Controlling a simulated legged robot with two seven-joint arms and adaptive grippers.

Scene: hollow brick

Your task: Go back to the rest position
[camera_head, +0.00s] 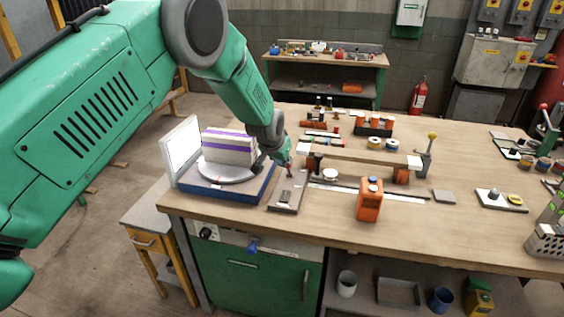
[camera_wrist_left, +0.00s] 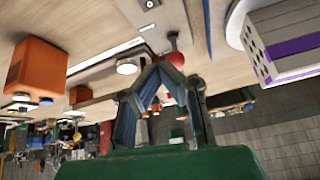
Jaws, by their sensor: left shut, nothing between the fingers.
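My left arm comes in from the left of the head view, and its gripper (camera_head: 286,168) is low over the workbench, just right of the brick. In the left wrist view the fingers (camera_wrist_left: 159,75) come together at the tips, shut and empty. The pale hollow brick (camera_head: 228,146) with a purple stripe sits on a round white plate (camera_head: 226,173) on a blue base. The brick also shows in the left wrist view (camera_wrist_left: 285,35), apart from the fingers. My right gripper is in neither view.
A grey block with a red-knobbed lever (camera_head: 287,192) lies below the gripper. An orange container (camera_head: 369,201) and a raised bar fixture (camera_head: 360,155) stand to the right. A white upright panel (camera_head: 182,150) is left of the brick. Bare wood (camera_head: 450,235) lies at front right.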

